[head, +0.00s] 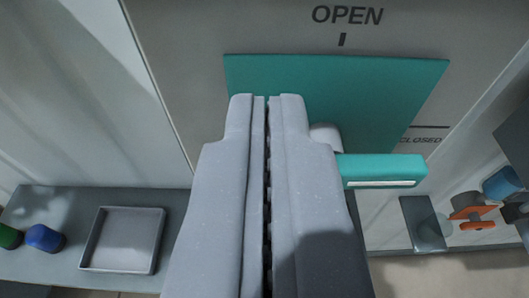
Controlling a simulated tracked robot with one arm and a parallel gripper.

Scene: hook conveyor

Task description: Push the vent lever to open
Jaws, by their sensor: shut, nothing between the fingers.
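My gripper (267,98) is shut and empty, and it fills the lower middle of the view in front of the vent panel. The teal vent lever (383,169) sticks out to the right from behind my gripper, roughly level, with a white stripe along its lower edge. A pale hub (325,137) shows at its left end. My gripper hides the rest of that end, and I cannot tell whether it touches the lever. A teal plate (290,75) lies behind. The OPEN label (347,15) is above with a tick mark; the CLOSED label (420,140) is at the right, near the lever.
A grey shelf (60,205) at lower left holds an empty shallow tray (124,240), a blue object (45,238) and a green object (9,237). At lower right are an orange part (467,207) and a blue cylinder (502,184). The wall panel above the gripper is clear.

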